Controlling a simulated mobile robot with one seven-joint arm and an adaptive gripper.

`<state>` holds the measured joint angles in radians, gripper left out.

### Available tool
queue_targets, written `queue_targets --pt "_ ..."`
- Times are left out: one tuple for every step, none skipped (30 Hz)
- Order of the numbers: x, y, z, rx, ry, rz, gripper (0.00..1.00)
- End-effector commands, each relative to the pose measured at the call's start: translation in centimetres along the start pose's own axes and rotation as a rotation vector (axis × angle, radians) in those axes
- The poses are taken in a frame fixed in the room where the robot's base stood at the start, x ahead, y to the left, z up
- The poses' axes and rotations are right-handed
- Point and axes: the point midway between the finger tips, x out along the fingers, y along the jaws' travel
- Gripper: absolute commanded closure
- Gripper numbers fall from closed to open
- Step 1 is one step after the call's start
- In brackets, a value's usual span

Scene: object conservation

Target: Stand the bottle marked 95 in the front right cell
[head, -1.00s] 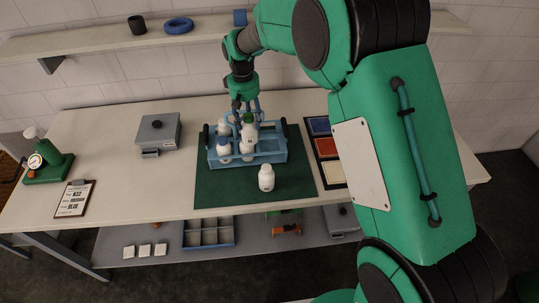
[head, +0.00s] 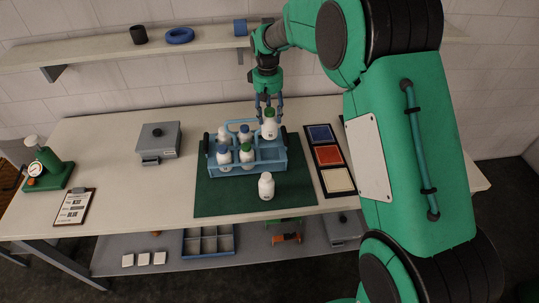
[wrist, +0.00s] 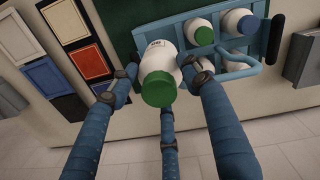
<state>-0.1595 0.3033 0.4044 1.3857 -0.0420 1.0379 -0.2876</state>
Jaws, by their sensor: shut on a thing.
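My gripper (head: 269,103) is shut on a white bottle with a green cap (head: 269,129). In the wrist view this bottle (wrist: 159,58) is between my fingers, with a label too small to read surely. It is upright in the head view, over the back right part of the blue crate (head: 277,167); its exact height is unclear. The crate's front right cell looks empty.
A white bottle (head: 266,187) stands on the green mat (head: 222,199) before the crate. The crate has a raised handle. Blue, red and cream panels (head: 328,156) lie to the right. A grey box (head: 158,141) and a clipboard (head: 74,206) are left.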

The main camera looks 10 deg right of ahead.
Motion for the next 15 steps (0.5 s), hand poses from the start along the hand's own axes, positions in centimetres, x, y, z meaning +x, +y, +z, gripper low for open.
queue_targets --pt "0.6 0.0 0.0 0.000 -0.002 -0.001 0.94" --pt "1.0 -0.1 0.0 0.000 -0.002 -0.001 0.94" --pt "1.6 -0.1 0.1 0.000 -0.003 -0.001 0.94" --pt "2.1 -0.1 0.1 0.000 -0.004 -0.001 0.94" --pt "2.6 -0.1 0.1 0.000 -0.003 -0.001 0.94" --pt "3.3 -0.2 0.1 0.000 -0.003 -0.001 0.94" --pt "3.9 -0.2 0.1 0.000 -0.004 -0.001 0.94" --pt "4.5 -0.2 0.1 0.000 -0.004 -0.001 0.94" --pt "5.3 -0.3 0.1 0.000 -0.004 -0.001 0.94" --pt "5.9 -0.3 0.1 0.000 -0.004 -0.001 0.94" --pt "6.5 -0.3 0.1 0.000 -0.004 -0.001 0.94" --pt "7.4 -0.3 0.1 0.000 -0.003 -0.001 0.94" --pt "8.0 -0.3 0.1 0.000 -0.004 -0.001 0.94" --pt "8.6 -0.4 0.1 0.000 -0.004 -0.001 0.94" --pt "9.3 -0.4 0.1 0.000 -0.003 -0.001 0.94"
